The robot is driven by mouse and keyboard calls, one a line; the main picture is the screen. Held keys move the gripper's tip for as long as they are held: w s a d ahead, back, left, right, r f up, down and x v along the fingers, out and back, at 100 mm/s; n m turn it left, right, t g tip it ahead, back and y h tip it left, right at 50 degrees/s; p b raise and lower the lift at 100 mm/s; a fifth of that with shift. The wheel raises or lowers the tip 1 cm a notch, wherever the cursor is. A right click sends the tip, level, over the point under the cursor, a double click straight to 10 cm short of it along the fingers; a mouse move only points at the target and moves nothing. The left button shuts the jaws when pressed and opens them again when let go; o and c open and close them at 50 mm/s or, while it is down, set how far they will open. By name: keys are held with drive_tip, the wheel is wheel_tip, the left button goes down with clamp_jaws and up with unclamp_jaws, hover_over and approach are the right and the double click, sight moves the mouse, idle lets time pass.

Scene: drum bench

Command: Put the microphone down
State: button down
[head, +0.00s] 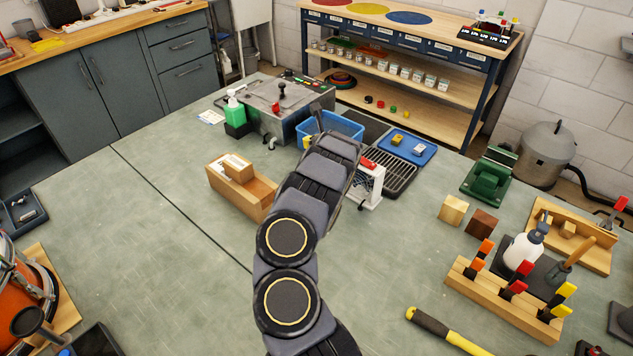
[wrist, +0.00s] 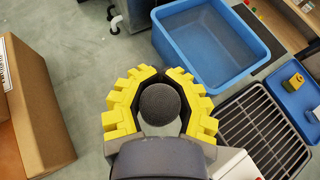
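The round dark grey head of the microphone (wrist: 160,104) shows in the middle of the wrist view, between the yellow fingers of my gripper (wrist: 162,76). The fingers curve round it from both sides, and their tips come close together beyond it. The microphone's body below the head is hidden. In the head view my arm hides the microphone and most of my gripper; only a small bit of yellow finger (head: 307,142) shows at the arm's left side. How high the microphone is above the bench cannot be told.
A blue bin (wrist: 212,82) is just beyond my gripper, with a black slatted rack (head: 402,183) and a blue tray (head: 421,158) to the right. A wooden box (head: 258,203) stands left. A white stand (head: 371,193) is close by.

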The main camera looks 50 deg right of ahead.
drive_tip(key=shift+f, duration=5.4)
drive_tip(key=shift+f, duration=0.15)
drive_tip(key=c, duration=1)
unclamp_jaws()
drive_tip(key=shift+c, duration=0.2)
